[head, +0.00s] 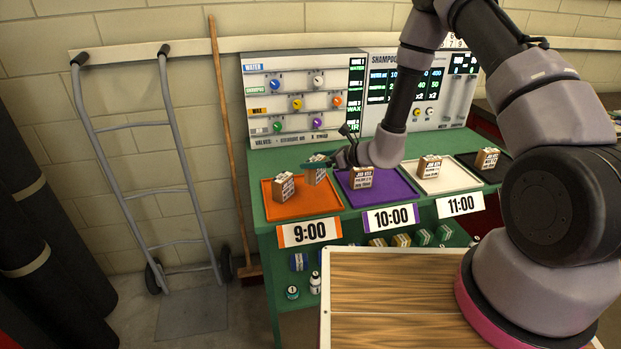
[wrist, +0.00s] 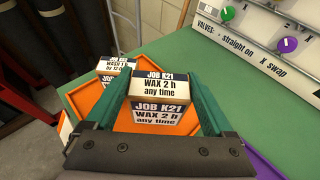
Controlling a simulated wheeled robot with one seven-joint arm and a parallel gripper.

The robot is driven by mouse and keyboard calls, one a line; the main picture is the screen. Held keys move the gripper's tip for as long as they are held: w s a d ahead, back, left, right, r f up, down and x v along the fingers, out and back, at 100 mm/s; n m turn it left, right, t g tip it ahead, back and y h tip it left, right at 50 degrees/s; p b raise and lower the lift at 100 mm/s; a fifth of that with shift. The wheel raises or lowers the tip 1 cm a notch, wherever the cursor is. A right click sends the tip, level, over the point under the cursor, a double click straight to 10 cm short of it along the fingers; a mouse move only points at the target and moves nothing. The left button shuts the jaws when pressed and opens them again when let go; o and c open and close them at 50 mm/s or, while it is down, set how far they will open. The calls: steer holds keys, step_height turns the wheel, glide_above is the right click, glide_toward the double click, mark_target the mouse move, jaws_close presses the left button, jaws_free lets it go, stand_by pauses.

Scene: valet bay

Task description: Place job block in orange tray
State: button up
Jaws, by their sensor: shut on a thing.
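My gripper (head: 327,160) is at the back right of the orange tray (head: 309,213). It is shut on a job block (head: 313,177) with a brown body and white label. In the wrist view this block (wrist: 157,99) sits between my green fingers and reads "JOB K21, WAX 2 h, any time". It appears over the tray; I cannot tell whether it touches the floor. The orange tray also shows in the wrist view (wrist: 126,117). Another block (head: 284,187) stands in the tray at left, and in the wrist view (wrist: 114,66) it is just left of the held block.
A purple tray (head: 400,203) with one block (head: 361,178) is right of the orange tray, labelled 10:00. A white tray (head: 455,184) and a black tray (head: 479,174) each hold a block. A valve panel (head: 305,98) stands behind. A broom (head: 228,130) leans at left.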

mark_target(321, 172)
steer(key=shift+f, duration=2.35)
steer(key=shift+f, duration=0.15)
steer(key=o, duration=1.2)
steer(key=shift+d, duration=0.1)
